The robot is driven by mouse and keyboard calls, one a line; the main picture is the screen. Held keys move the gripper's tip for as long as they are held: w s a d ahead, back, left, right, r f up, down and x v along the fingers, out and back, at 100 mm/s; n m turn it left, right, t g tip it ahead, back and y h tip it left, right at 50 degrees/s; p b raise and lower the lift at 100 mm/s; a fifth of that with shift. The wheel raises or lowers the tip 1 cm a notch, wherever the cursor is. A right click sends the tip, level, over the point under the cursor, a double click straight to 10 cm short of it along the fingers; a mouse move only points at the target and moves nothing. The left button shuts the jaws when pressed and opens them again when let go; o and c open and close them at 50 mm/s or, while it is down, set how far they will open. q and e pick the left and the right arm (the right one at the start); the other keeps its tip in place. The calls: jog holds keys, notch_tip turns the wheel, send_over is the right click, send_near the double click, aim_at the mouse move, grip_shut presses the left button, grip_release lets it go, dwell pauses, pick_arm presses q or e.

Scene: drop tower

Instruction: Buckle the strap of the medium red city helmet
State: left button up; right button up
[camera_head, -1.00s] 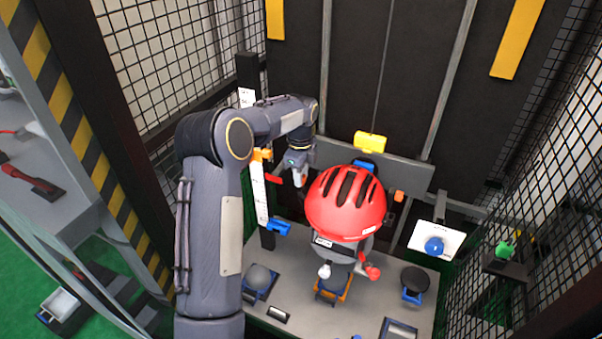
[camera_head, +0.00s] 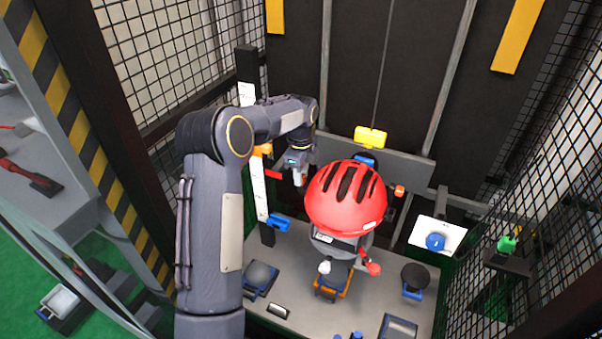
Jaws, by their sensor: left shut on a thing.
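The red helmet (camera_head: 347,212) sits on a grey headform above the base plate in the middle of the drop tower. Its strap and buckle cannot be made out from above. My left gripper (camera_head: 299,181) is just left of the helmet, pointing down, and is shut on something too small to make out. A red piece (camera_head: 274,174) shows just left of the gripper. My right gripper is not in view.
The grey base plate (camera_head: 300,290) carries a grey dome (camera_head: 259,275) and a dark round anvil (camera_head: 415,277). A yellow block (camera_head: 370,136) hangs above the helmet. A blue button on a white panel (camera_head: 436,238) is at right. Mesh walls close both sides.

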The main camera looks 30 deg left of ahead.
pick_arm(q)
jog(key=shift+f, duration=0.15)
jog(key=o, duration=0.8)
jog(key=shift+o, duration=0.2)
notch_tip(320, 180, up, 7)
jog(key=shift+r+b, duration=0.1)
jog(key=shift+b, duration=0.55)
jog(key=shift+r, duration=0.35)
